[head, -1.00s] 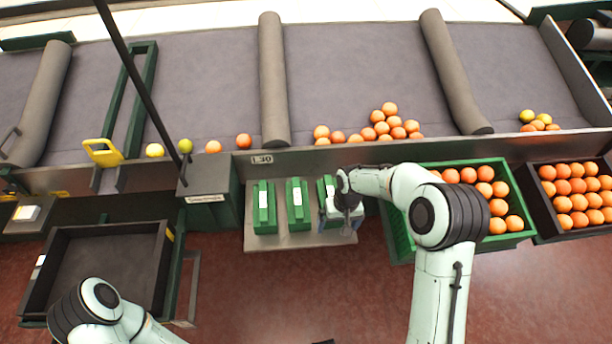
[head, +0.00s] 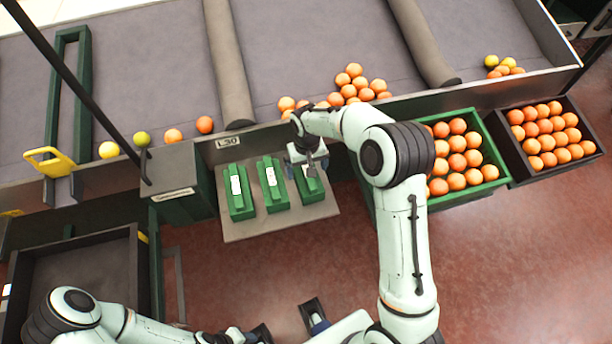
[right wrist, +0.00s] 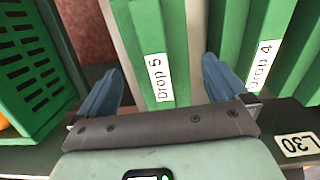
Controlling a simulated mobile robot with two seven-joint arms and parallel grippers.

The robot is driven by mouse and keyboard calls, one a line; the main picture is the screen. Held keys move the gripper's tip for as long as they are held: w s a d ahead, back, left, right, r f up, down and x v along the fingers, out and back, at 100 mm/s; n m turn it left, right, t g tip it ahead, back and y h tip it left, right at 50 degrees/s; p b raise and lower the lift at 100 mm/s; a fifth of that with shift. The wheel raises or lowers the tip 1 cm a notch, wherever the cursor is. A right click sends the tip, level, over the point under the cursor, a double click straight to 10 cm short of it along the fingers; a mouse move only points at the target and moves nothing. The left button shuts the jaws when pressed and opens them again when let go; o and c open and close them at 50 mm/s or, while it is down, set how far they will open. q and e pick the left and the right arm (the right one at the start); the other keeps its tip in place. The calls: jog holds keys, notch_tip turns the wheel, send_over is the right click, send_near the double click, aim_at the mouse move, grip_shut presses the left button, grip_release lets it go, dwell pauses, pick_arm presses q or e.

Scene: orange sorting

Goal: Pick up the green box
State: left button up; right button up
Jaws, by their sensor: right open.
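Three green boxes with white labels stand in a row on a grey board (head: 285,222) in the head view: a left one (head: 240,203), a middle one (head: 275,196) and a right one (head: 312,193). My right gripper (head: 307,165) is over the right box and hides part of it. In the right wrist view that box (right wrist: 172,25) is labelled "Drop 5", and the open fingers (right wrist: 163,82) are on either side of it. A "Drop 4" box (right wrist: 268,45) is beside it. My left arm is low in the head view; its jaw state is unclear.
A green crate of oranges (head: 490,187) stands right of the board, also in the right wrist view (right wrist: 62,75). A black crate of oranges (head: 513,165) is beyond it. A conveyor (head: 300,60) with loose fruit runs behind. An empty dark bin (head: 140,270) is at lower left.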

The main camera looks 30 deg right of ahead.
jog(key=f, duration=0.5)
jog(key=shift+w, duration=0.2)
jog(key=shift+r, duration=0.1)
jog(key=c, duration=1.2)
jog(key=shift+r, duration=0.15)
